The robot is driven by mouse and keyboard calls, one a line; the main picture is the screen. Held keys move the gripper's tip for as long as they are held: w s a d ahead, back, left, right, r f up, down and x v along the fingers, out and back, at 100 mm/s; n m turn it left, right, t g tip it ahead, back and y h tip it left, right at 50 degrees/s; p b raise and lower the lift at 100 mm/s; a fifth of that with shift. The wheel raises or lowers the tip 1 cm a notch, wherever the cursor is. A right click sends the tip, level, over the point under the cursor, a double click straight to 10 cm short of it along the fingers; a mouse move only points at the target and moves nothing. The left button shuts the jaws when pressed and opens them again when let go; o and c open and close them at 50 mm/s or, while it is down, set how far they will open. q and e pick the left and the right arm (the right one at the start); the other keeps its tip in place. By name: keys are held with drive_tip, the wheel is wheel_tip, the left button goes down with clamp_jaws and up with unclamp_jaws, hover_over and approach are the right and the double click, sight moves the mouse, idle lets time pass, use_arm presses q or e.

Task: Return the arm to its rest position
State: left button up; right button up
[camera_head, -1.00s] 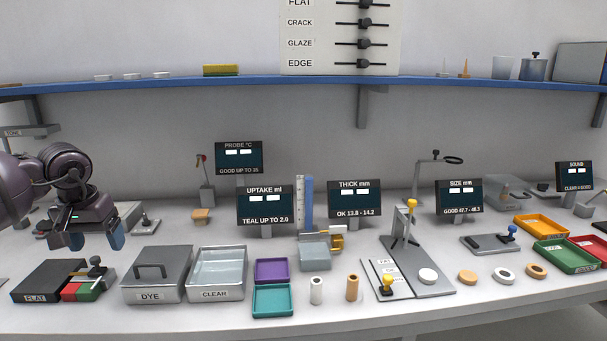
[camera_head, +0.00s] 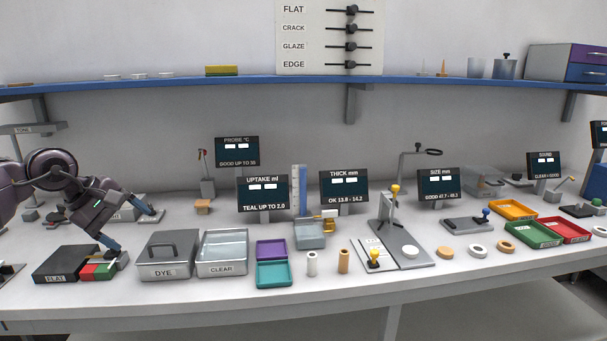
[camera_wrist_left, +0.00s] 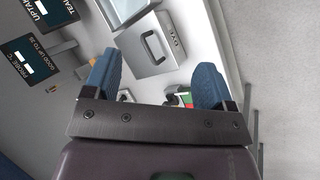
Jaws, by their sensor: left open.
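My left arm comes in from the left in the head view. Its gripper (camera_head: 132,230) is open, with blue fingers spread and nothing seen between them. It is tilted down to the right, with one finger in front of the black FLAT block (camera_head: 66,264) and its red and green pads (camera_head: 96,271). Whether that finger touches them I cannot tell. The wrist view shows both blue fingers apart (camera_wrist_left: 156,80). The grey DYE box (camera_head: 167,262) with a handle stands right of the gripper. My right gripper is not in view.
The glass-like CLEAR tray (camera_head: 222,268), a purple tray (camera_head: 271,241) and a teal tray (camera_head: 290,273) stand further right on the bench. Display screens such as the UPTAKE one (camera_head: 262,190) stand behind. A blue shelf (camera_head: 250,83) runs above.

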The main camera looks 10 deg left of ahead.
use_arm(q)
drive_tip(key=w+d+n+t+h, duration=0.2)
drive_tip(key=d+n+t+h, duration=0.65)
drive_tip(key=n, duration=1.05)
drive_tip(key=s+d+f+n+t+y+p, duration=0.15)
drive_tip(key=s+f+n+y, duration=0.35)
drive_tip(key=f+n, duration=0.75)
drive_tip(key=s+d+f+n+t+y+p, duration=0.15)
drive_tip(key=s+f+n+y, duration=0.55)
drive_tip(key=n, duration=1)
drive_tip(key=s+d+f+n+g+p, duration=0.1)
drive_tip(key=s+f+n, duration=0.4)
drive_tip(key=s, duration=0.5)
drive_tip(key=s+d+f+n+g, duration=0.3)
drive_tip(key=s+f+n+g, duration=0.1)
drive_tip(key=s+f, duration=0.5)
drive_tip(key=shift+s+d+f+n+g+y+p, duration=0.2)
drive_tip(key=shift+s+n+g+y+p, duration=0.15)
drive_tip(key=shift+s, duration=0.65)
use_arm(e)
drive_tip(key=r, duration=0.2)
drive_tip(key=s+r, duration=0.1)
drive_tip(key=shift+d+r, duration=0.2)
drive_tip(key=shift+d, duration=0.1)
